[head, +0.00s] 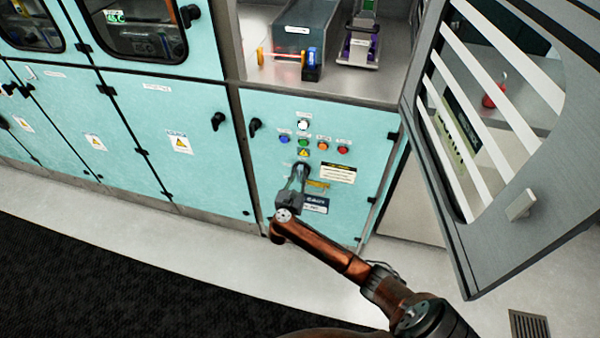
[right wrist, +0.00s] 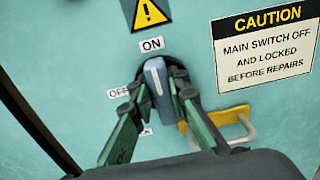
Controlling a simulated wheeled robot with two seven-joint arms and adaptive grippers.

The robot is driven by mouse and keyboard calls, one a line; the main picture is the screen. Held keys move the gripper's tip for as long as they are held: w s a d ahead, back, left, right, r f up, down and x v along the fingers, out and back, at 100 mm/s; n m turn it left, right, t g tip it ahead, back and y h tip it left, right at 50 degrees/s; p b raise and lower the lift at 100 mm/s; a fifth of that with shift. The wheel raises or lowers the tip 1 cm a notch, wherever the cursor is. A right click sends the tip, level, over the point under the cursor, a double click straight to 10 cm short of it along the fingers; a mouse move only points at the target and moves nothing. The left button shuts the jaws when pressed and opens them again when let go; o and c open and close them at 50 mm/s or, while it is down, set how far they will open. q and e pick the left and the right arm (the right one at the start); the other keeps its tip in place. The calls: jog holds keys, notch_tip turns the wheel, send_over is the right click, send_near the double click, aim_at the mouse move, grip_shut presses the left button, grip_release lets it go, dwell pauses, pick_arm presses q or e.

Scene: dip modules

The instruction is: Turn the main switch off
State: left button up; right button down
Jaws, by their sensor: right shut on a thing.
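The main switch handle (right wrist: 156,80) is grey-blue with a white line. In the right wrist view it stands nearly upright, its top just below the ON label (right wrist: 152,44). The OFF label (right wrist: 118,93) is to its left, partly hidden by a finger. My right gripper (right wrist: 158,78) has one green finger on each side of the handle and is shut on it. In the head view the right gripper (head: 296,178) reaches the switch on the teal cabinet door and hides most of it. My left gripper is not in view.
A yellow hasp with a metal shackle (right wrist: 228,118) sits right of the switch, close to the right finger. A caution sign (right wrist: 264,46) is above it. Coloured buttons (head: 303,143) are above the switch. An open windowed door (head: 440,190) stands at the right.

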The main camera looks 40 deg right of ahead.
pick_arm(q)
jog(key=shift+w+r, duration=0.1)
pick_arm(e)
jog(key=n+p, duration=0.2)
jog(key=p, duration=0.1)
jog(key=shift+a+n, duration=0.25)
jog(key=shift+n, duration=0.15)
jog(key=n+p, duration=0.2)
jog(key=n, duration=0.1)
jog(key=n+p, duration=0.1)
jog(key=shift+w+n, duration=0.25)
jog(key=shift+n, duration=0.05)
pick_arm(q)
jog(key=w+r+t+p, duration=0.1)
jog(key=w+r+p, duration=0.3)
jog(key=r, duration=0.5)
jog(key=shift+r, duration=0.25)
pick_arm(e)
jog(key=shift+w+a+f+n, duration=0.1)
jog(key=shift+f+n, duration=0.1)
jog(key=shift+n, duration=1.55)
jog(key=shift+w+a+f+n, duration=0.1)
jog(key=shift+f+n, duration=0.1)
jog(key=shift+n, duration=1.5)
jog(key=shift+f+n, duration=0.2)
jog(key=shift+n, duration=1.55)
jog(key=c, duration=1.8)
grip_release()
jog(key=shift+c, duration=0.2)
